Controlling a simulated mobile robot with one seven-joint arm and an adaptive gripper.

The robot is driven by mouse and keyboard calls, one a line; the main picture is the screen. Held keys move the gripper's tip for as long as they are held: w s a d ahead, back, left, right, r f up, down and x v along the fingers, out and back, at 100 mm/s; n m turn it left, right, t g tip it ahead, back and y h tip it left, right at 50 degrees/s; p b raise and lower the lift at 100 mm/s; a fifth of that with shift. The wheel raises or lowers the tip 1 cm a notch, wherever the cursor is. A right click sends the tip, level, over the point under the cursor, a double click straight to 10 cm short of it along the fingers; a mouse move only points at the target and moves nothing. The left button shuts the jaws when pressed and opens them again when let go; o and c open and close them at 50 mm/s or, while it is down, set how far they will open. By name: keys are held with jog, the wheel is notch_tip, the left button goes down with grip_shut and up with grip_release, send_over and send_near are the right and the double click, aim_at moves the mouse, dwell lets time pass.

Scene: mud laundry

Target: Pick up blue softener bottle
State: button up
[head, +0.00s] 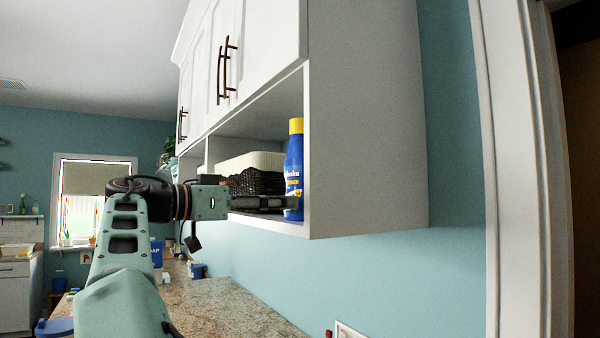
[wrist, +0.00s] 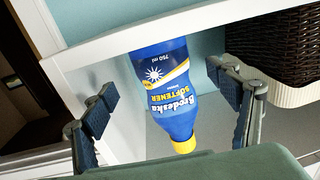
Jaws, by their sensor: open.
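The blue softener bottle (head: 294,172) with a yellow cap stands upright at the right end of the open shelf under the white cabinet. In the wrist view the bottle (wrist: 163,92) appears upside down, between the two fingers of my gripper (wrist: 165,115). My gripper (head: 268,202) is open, level with the lower part of the bottle in the head view. The fingers stand apart from the bottle on both sides in the wrist view. The bottle's base is partly hidden by my gripper in the head view.
A dark woven basket (head: 257,183) and a light basket (head: 250,160) sit left of the bottle; the dark one is near a finger. The cabinet's side panel (head: 365,120) closes the shelf on the right. A granite counter (head: 225,308) lies below.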

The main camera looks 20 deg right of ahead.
aim_at(300, 198)
jog(key=p+x, duration=0.2)
jog(key=x, duration=0.5)
jog(key=shift+w+d, duration=0.1)
jog(key=shift+w, duration=0.05)
jog(key=c, duration=2)
jog(key=shift+r, duration=0.1)
jog(key=shift+c, duration=0.2)
jog(key=shift+r, duration=0.15)
